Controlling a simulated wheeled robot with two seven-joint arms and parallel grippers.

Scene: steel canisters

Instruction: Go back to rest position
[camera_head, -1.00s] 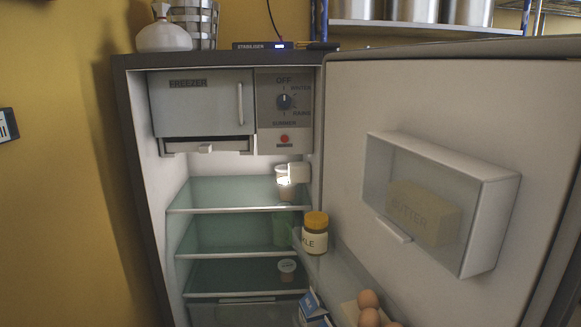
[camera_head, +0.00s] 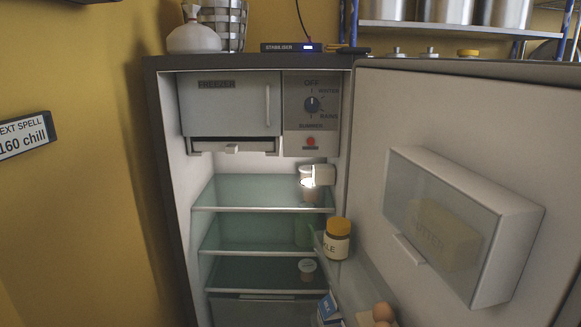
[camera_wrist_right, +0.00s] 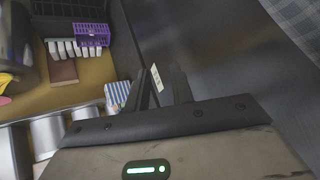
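My right gripper (camera_wrist_right: 160,88) shows in the right wrist view. Neither gripper shows in the head view, so the left gripper is out of sight. Steel canisters (camera_head: 470,10) stand on a shelf at the top right of the head view, their tops cut off. Steel cylinders (camera_wrist_right: 46,135) also show at the lower left of the right wrist view.
An open fridge (camera_head: 160,180) fills the middle of the head view, its door (camera_head: 370,150) swung out to the right. A jar (camera_head: 337,240) and eggs (camera_head: 383,311) sit in the door. A purple basket (camera_wrist_right: 92,34) shows in the wrist view.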

